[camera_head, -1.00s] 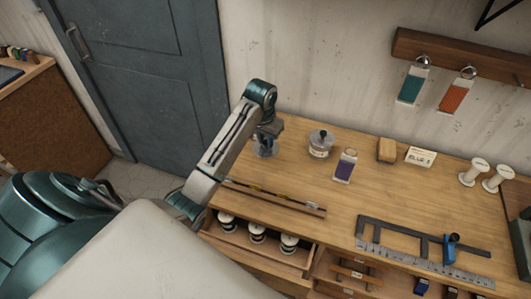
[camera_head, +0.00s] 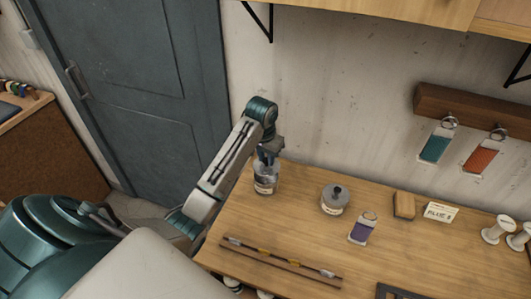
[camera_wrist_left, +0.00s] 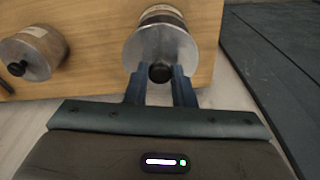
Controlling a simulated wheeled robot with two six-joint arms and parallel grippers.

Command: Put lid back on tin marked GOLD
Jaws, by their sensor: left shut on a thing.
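My left gripper (camera_head: 265,159) points down at a metal tin (camera_head: 265,184) with a pale label, near the table's back left corner. In the left wrist view the gripper (camera_wrist_left: 159,84) is shut on the black knob (camera_wrist_left: 160,73) of a round silver lid (camera_wrist_left: 158,48). The lid is in line with the tin; whether it is fully seated is unclear. A second, lidded tin (camera_head: 335,201) stands to the right and also shows in the wrist view (camera_wrist_left: 36,52). The writing on both tins is too small to read. My right gripper is out of view.
On the wooden table (camera_head: 290,225) are a purple-filled bottle (camera_head: 363,228), a wooden block (camera_head: 404,205), a small card (camera_head: 440,212), white spools (camera_head: 497,228) and a rack of thin tools (camera_head: 280,262). Colored tags hang from a wall rail (camera_head: 470,115). The dark door (camera_head: 150,80) is at left.

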